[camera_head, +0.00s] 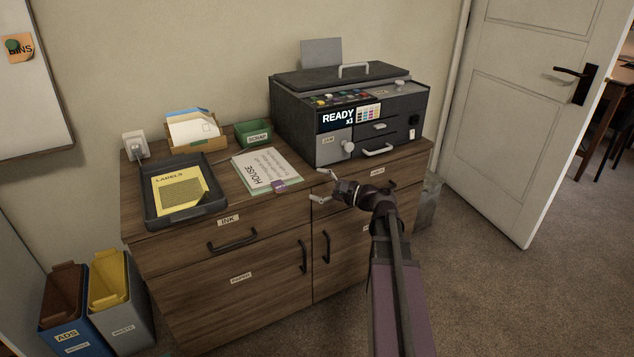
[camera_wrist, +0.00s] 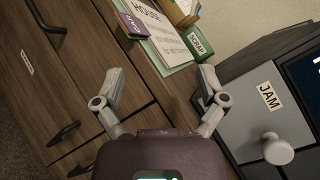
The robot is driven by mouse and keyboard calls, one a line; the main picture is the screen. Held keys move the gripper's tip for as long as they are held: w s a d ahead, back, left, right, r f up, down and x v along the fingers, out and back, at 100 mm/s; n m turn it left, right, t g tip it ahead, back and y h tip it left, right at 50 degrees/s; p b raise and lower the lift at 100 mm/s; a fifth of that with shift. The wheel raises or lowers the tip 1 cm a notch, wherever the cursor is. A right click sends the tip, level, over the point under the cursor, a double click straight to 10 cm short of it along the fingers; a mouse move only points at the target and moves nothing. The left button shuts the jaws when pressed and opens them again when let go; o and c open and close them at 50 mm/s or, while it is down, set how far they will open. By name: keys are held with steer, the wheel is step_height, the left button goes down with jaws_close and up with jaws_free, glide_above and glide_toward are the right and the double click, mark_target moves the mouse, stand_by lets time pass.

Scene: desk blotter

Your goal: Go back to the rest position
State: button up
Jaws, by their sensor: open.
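My gripper (camera_head: 321,187) is open and empty in the head view, in front of the cabinet's top front edge and below the printer. In the wrist view my gripper (camera_wrist: 160,82) shows its two grey fingers spread wide, with the wooden cabinet front and top edge between and behind them. My arm reaches up from the lower right of the head view. Nothing is between the fingers.
The wooden cabinet (camera_head: 280,262) carries a black printer (camera_head: 290,115), a HOUSE sheet (camera_head: 266,168), a green SCRAP box (camera_head: 254,132), a card holder (camera_head: 192,135) and a LABELS tray (camera_head: 155,216). Bins (camera_head: 121,300) stand at left. The carpet at right is clear before the door (camera_head: 510,130).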

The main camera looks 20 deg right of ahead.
stand_by(0.5)
steer(key=s+a+f+n+g+h, duration=0.35)
steer(key=a+f+n+g, duration=0.2)
steer(key=a+f, duration=0.25)
steer(key=s+a+f+n+g+h, duration=0.2)
steer(key=s+a+f+n+g, duration=0.2)
steer(key=a+f+n+g, duration=0.25)
steer(key=s+a+f+n+g+h, duration=0.1)
steer(key=s+a+f+n+h, duration=0.1)
steer(key=s+f+n+h, duration=0.45)
step_height(320, 180, up, 40)
steer(key=m+p, duration=0.1)
steer(key=p, duration=3.7)
steer(key=shift+s+f+h, duration=0.2)
steer(key=shift+s+h, duration=0.1)
steer(key=shift+s, duration=0.1)
